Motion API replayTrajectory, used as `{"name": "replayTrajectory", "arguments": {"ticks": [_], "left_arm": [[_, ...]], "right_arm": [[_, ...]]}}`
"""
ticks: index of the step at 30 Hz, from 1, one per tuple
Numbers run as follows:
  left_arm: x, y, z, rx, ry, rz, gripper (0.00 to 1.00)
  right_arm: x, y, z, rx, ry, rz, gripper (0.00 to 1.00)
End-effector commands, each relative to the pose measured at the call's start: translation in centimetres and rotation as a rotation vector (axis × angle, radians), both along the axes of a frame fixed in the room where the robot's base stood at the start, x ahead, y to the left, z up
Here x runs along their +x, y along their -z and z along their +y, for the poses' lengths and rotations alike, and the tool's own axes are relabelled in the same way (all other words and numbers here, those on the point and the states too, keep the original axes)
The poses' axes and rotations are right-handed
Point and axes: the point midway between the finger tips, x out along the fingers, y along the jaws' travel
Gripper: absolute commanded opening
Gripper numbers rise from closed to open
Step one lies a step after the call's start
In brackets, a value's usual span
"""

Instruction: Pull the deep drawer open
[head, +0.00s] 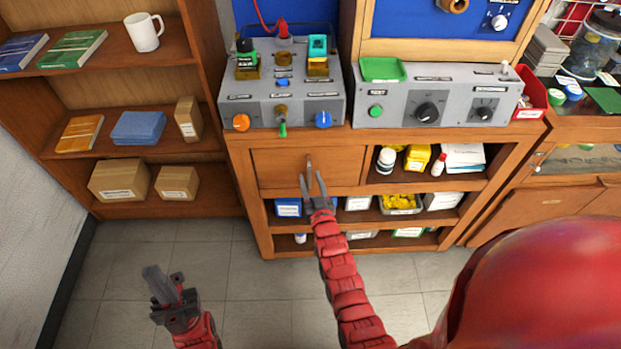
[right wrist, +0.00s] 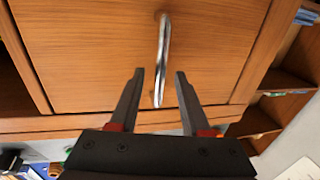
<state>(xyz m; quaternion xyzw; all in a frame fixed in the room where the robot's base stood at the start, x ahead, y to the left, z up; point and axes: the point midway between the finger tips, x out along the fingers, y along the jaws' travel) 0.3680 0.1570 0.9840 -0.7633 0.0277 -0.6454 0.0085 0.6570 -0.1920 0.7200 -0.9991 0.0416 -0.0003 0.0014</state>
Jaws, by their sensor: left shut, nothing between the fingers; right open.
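The deep drawer (head: 278,168) is the wooden front at the left of the cabinet below the grey control boxes, and it is shut. Its metal bar handle (head: 309,168) stands out from the front. My right gripper (head: 313,185) is open, with its fingers pointing at the handle. In the right wrist view the handle (right wrist: 162,60) reaches down between the two open fingertips (right wrist: 159,72), with gaps on both sides. The drawer front (right wrist: 90,50) fills most of that view. My left gripper (head: 155,275) is shut and empty, low over the floor at the left, away from the drawer.
Open shelves with bottles, boxes and a yellow-filled tray (head: 400,205) lie right of and below the drawer. Two grey control boxes (head: 437,95) stand on top. A bookcase (head: 110,210) stands at the left. The tiled floor (head: 250,300) before the cabinet is clear.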

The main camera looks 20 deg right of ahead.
Motion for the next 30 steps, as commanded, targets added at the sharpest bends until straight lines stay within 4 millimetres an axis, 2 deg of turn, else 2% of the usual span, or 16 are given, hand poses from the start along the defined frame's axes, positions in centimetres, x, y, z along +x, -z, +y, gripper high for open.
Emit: {"name": "replayTrajectory", "arguments": {"ticks": [11,19,30], "left_arm": [[0.0,-0.06,0.0,0.0,0.0,0.0,0.0],[0.0,-0.06,0.0,0.0,0.0,0.0,0.0],[0.0,-0.06,0.0,0.0,0.0,0.0,0.0]], "right_arm": [[0.49,0.12,-0.03,0.0,0.0,0.002,0.47],[0.49,0.08,-0.02,0.0,0.0,0.001,0.0],[0.5,0.05,-0.01,0.0,-0.001,0.001,0.0]]}}
